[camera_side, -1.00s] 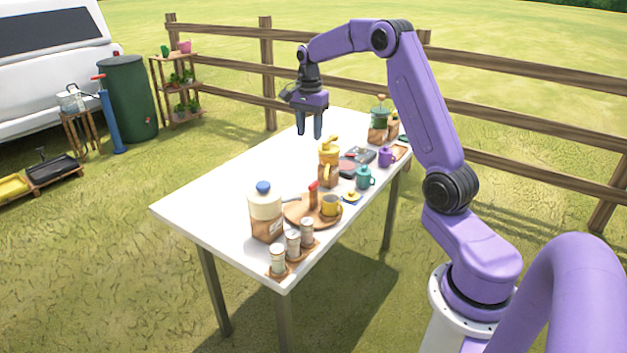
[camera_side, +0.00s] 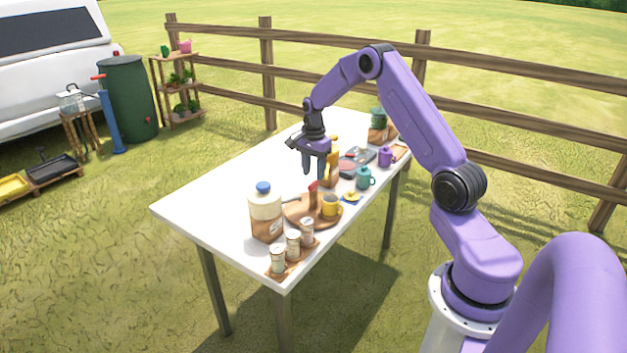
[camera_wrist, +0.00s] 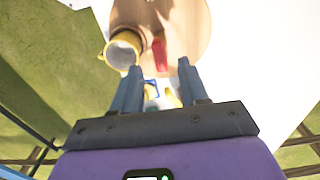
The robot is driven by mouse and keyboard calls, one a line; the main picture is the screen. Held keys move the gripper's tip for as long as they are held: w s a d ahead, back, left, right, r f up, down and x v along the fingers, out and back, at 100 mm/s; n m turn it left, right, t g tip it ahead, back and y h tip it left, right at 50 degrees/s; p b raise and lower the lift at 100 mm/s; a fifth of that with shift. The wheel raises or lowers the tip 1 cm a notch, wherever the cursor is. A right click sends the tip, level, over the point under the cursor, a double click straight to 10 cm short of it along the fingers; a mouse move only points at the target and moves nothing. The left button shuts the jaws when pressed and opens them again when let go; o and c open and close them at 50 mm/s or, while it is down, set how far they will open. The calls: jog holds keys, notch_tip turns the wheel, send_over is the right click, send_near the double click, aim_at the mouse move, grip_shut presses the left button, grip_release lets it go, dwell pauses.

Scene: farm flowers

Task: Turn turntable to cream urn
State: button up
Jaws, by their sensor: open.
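The turntable (camera_side: 297,214) is a round wooden disc on the white table, beside the cream urn. It carries a yellow mug (camera_side: 330,205) and an upright handle with a red top (camera_side: 313,188). The cream urn (camera_side: 265,205) has a blue lid knob and a brown lower part, and stands left of the disc. My gripper (camera_side: 313,174) is open, pointing down above the far side of the turntable, near the red top. In the wrist view the disc (camera_wrist: 185,20), the red handle (camera_wrist: 160,54) and the mug (camera_wrist: 123,50) lie beyond my open fingers (camera_wrist: 158,80).
Several small jars (camera_side: 293,246) stand on a wooden tray at the near table corner. A yellow urn (camera_side: 333,150) stands just behind my gripper, partly hidden. A teal mug (camera_side: 364,178), a purple mug (camera_side: 385,157) and a green-topped urn (camera_side: 378,122) line the right side. The table's left half is clear.

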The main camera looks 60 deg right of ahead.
aim_at(313, 183)
jog(key=shift+f, duration=1.9)
jog(key=shift+c, duration=0.3)
grip_shut()
